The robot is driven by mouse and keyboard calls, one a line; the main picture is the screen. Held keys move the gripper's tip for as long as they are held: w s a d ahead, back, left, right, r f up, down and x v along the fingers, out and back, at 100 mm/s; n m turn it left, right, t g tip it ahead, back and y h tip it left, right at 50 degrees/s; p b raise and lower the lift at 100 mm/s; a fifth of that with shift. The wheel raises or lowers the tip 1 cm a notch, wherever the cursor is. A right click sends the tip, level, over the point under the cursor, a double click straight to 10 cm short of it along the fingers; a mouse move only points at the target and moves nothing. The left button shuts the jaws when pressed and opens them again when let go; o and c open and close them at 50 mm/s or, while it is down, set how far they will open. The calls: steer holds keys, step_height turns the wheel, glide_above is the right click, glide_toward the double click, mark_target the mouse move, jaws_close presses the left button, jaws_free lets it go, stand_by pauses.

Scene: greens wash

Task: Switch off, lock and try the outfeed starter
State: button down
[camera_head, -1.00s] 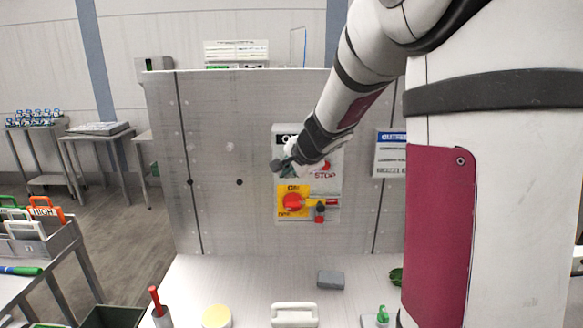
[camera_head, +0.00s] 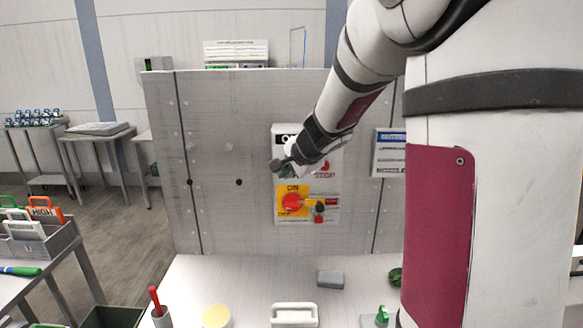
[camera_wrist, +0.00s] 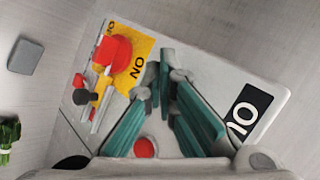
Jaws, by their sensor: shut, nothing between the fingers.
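The starter box (camera_head: 336,150) is on the grey upright panel. It has a black label and a red STOP button (camera_head: 324,168), partly hidden by my gripper. Below is a yellow switch plate (camera_head: 293,188) marked ON and OFF, with a red rotary switch (camera_head: 292,203). A bar runs right from the switch, and a small dark and red piece (camera_head: 319,209) sits on it; I cannot tell what it is. My gripper (camera_head: 283,165) is shut and empty in front of the box, above the switch. In the wrist view its teal fingers (camera_wrist: 166,88) point toward the box beside the yellow plate (camera_wrist: 138,68).
A white counter (camera_head: 240,275) stands below the panel with a grey block (camera_head: 330,280), a white-handled item (camera_head: 294,315), a yellow round item (camera_head: 216,316) and a red-handled tool (camera_head: 155,300). A tray with coloured tags (camera_head: 46,212) is at left. A notice (camera_head: 390,155) hangs right.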

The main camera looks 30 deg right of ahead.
steer(key=shift+w+d, duration=0.25)
steer(key=shift+w, duration=0.1)
steer(key=shift+w+d, duration=0.3)
steer(key=shift+w, duration=0.1)
stand_by(0.8)
steer(key=shift+s+a, duration=0.1)
steer(key=shift+s, duration=0.05)
stand_by(0.3)
steer(key=shift+s+a+b, duration=0.3)
steer(key=shift+s+a, duration=0.1)
steer(key=shift+s, duration=0.2)
steer(key=shift+s+a, duration=0.7)
steer(key=shift+s, duration=0.35)
steer(key=shift+s+a, duration=0.7)
steer(key=shift+s, duration=0.35)
